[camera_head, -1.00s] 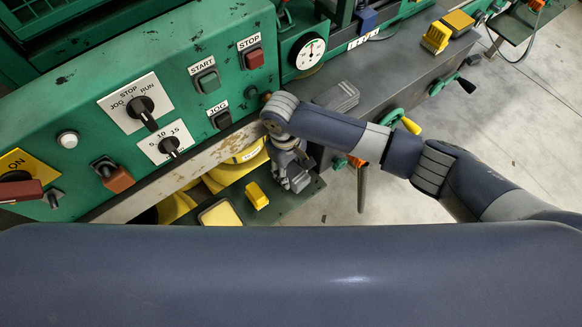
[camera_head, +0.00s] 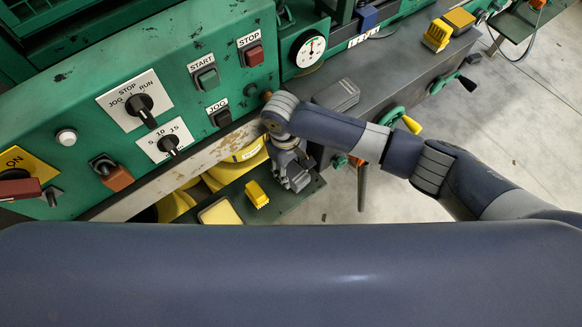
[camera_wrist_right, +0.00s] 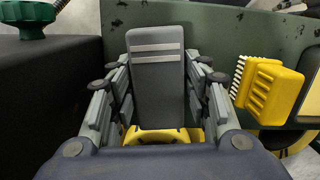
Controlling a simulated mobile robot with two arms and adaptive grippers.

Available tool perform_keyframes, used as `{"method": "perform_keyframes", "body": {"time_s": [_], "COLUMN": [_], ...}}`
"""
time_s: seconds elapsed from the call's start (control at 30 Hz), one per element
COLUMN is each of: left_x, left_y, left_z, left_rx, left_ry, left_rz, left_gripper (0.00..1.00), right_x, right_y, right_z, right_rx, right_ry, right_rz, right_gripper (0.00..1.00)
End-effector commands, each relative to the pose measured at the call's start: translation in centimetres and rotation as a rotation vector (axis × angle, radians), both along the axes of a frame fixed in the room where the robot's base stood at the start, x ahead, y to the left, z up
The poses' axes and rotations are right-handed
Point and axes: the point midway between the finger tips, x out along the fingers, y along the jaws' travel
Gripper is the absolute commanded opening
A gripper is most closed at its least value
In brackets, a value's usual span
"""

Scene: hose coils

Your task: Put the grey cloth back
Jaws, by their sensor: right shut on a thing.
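My right gripper (camera_head: 292,178) is low in front of the machine, above the dark green shelf (camera_head: 310,190). In the right wrist view, the fingers of my right gripper (camera_wrist_right: 158,100) are shut on the grey cloth (camera_wrist_right: 158,85), a flat grey piece with two pale stripes. The cloth stands up between the fingers, with the green surface (camera_wrist_right: 222,60) behind it. I cannot tell whether its far end touches that surface. My left gripper is not in view.
A yellow brush (camera_head: 257,194) and a yellow-topped box (camera_head: 220,213) lie left of the gripper. The brush also shows in the right wrist view (camera_wrist_right: 270,88). Yellow hose coils (camera_head: 240,165) are below the panel.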

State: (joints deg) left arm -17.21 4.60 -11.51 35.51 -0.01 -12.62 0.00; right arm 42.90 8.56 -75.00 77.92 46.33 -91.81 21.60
Motion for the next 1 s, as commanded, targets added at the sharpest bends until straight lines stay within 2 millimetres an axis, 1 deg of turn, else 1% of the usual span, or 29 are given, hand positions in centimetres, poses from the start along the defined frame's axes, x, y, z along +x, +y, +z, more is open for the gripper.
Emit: {"method": "perform_keyframes", "body": {"time_s": [0.5,0.7,0.73,0.77,0.8,0.83,1.0], "left_x": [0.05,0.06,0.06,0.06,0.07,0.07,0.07], "left_y": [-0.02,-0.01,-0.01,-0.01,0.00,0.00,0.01], "left_z": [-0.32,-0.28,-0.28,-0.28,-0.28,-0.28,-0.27], "left_rx": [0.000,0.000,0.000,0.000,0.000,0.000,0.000], "left_ry": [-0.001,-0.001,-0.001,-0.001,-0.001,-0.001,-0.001], "left_rz": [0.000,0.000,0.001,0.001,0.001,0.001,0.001], "left_gripper": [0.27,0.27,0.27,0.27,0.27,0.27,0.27], "right_x": [-0.01,0.00,0.01,0.00,0.00,0.00,0.01], "right_y": [0.04,0.03,0.03,0.02,0.02,0.02,0.01], "right_z": [-0.65,-0.61,-0.61,-0.61,-0.61,-0.60,-0.60], "right_rx": [0.001,0.001,0.001,0.001,0.001,0.001,0.000], "right_ry": [0.000,-0.001,-0.001,-0.001,-0.001,-0.001,0.000], "right_rz": [0.000,0.000,0.000,0.000,0.000,0.000,0.000], "right_gripper": [0.25,0.25,0.49,0.56,0.65,0.68,0.68]}}
